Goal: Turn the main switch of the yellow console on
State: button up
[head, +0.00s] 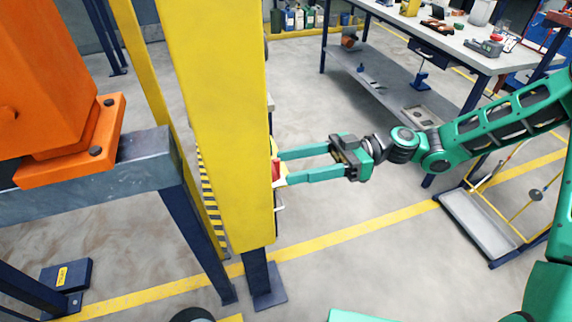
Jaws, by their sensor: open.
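The yellow console (215,110) is a tall box on a dark blue post, left of the picture's middle. I see it nearly side-on, so most of its front is hidden. A small red part (276,170) shows at its right edge, apparently the main switch; its position cannot be read. My gripper (282,167) reaches in from the right with two long green fingers. They are open, one above and one below the red part, with their tips at the console's front edge. I cannot tell whether they touch it.
An orange machine (55,85) on a grey steel beam (95,178) stands left of the console. A workbench (455,45) with tools is at the back right. A low tray cart (485,228) stands at the right. The floor between console and cart is clear.

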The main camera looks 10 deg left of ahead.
jog(key=shift+x, duration=1.45)
jog(key=c, duration=1.1)
